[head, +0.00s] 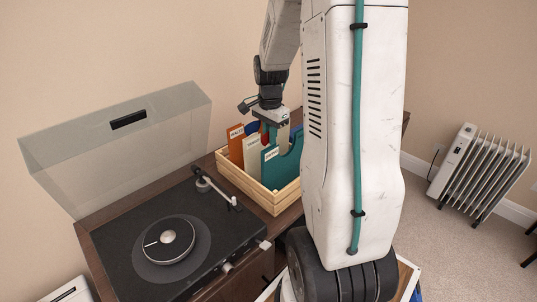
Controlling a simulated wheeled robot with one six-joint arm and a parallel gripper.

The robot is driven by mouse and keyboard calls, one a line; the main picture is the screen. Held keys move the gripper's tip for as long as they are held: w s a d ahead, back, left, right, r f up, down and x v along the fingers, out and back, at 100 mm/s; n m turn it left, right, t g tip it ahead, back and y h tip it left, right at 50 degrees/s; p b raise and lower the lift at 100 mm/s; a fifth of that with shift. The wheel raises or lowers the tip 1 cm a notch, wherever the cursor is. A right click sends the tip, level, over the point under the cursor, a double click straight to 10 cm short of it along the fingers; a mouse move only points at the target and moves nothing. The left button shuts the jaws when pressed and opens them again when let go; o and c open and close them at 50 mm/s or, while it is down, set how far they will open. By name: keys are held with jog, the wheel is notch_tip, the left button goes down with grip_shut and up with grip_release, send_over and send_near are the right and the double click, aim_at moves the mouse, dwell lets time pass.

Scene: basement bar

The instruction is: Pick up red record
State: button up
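A wooden crate (246,192) holds several upright record sleeves or dividers. They include an orange one (236,144), a cream one (252,155), a teal one (283,165) and a blue one. A small red sliver (264,128) shows among them just below my gripper, likely the red record; most of it is hidden. My gripper (269,125) points down at the top of the crate's contents. Its fingertips are too small and too covered to tell whether they are open or shut on anything.
A black turntable (170,240) with its clear lid (118,148) raised stands left of the crate on a dark wooden cabinet (211,164). The wall is close behind. A white radiator (478,170) stands on the carpet at right.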

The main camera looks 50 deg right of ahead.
grip_shut()
notch_tip(320, 180, up, 41)
dwell(1.7)
notch_tip(320, 180, down, 26)
jog(key=a, duration=0.1)
jog(key=shift+a+h, duration=0.25)
jog(key=shift+h, duration=0.05)
dwell(0.4)
jog(key=shift+f, duration=0.7)
dwell(1.6)
